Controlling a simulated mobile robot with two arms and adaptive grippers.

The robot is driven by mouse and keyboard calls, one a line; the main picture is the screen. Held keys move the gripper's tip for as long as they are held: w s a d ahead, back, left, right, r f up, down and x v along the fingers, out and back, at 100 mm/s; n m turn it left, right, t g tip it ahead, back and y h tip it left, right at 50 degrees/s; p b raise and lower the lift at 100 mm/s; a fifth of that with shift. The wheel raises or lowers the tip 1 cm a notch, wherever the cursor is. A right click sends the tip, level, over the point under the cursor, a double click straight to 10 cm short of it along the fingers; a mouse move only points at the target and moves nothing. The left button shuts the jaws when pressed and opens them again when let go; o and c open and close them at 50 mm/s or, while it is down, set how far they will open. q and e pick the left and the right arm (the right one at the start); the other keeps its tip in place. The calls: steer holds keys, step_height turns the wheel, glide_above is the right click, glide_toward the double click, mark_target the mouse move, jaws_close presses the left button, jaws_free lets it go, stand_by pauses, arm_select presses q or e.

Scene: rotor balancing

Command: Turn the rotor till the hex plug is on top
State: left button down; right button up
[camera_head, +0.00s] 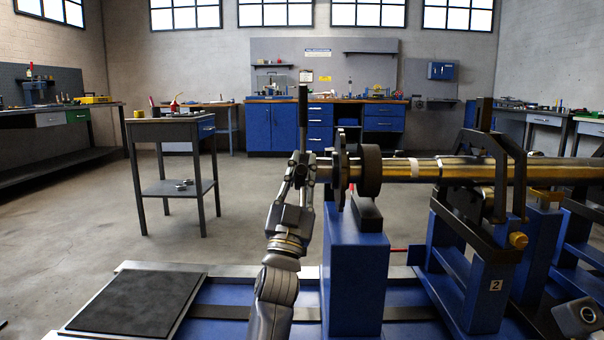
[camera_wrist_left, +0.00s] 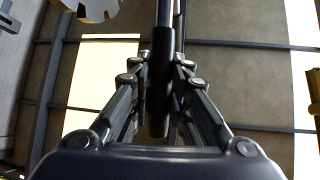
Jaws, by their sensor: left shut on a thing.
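The rotor's brass-coloured shaft (camera_head: 400,168) lies level across the right half of the head view. A thin notched disc (camera_head: 341,176) and a thick dark wheel (camera_head: 370,171) sit at its left end. I cannot make out the hex plug. My left gripper (camera_head: 301,165) is just left of the notched disc, shut on a dark upright bar (camera_head: 303,118) that rises above it. In the left wrist view the bar (camera_wrist_left: 162,75) lies between the fingers, and part of a notched disc (camera_wrist_left: 95,8) shows at the top left. My right gripper is not in view.
A blue pedestal (camera_head: 356,265) stands below the wheel. A blue stand with a black yoke (camera_head: 480,250) surrounds the shaft farther right. A black mat (camera_head: 138,302) lies at front left. A small table (camera_head: 172,130) stands behind; the floor between is clear.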

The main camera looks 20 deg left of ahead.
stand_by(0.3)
arm_select(q)
steer(key=c, duration=1.5)
jaws_free()
steer(key=shift+v, duration=3.75)
